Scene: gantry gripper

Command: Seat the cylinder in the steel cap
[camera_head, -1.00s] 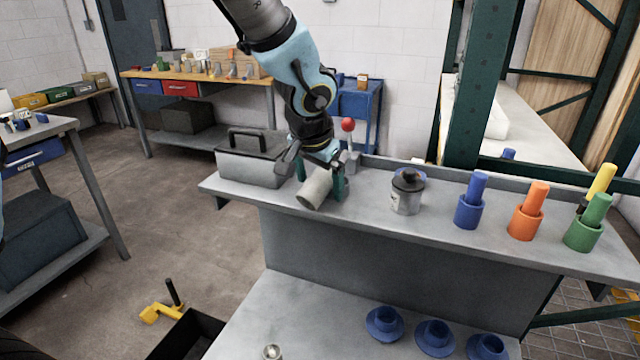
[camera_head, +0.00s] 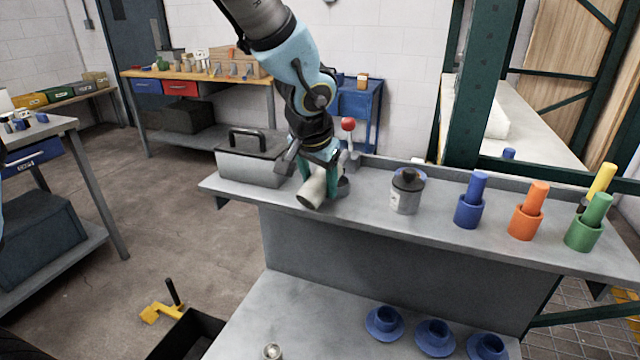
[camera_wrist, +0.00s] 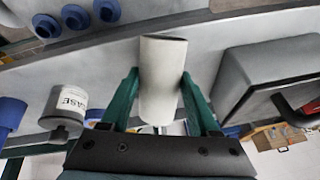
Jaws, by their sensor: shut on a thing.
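A pale grey cylinder (camera_head: 312,190) is held tilted between the two green fingers of my gripper (camera_head: 322,180), over the upper grey bench top. In the wrist view the cylinder (camera_wrist: 161,80) lies lengthwise between the fingertips (camera_wrist: 160,85), one on each side. A low grey round piece (camera_head: 343,187), possibly the steel cap, sits on the bench top just right of the gripper and is partly hidden by it. The cylinder is apart from it. I cannot make out its opening.
A grey toolbox (camera_head: 250,160) stands close on the left, a red-knobbed lever (camera_head: 349,140) behind. A labelled grease can (camera_head: 405,195) stands right, then blue (camera_head: 470,205), orange (camera_head: 527,215) and green (camera_head: 588,230) pegs in cups. Blue flanged pieces (camera_head: 384,322) lie on the lower shelf.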

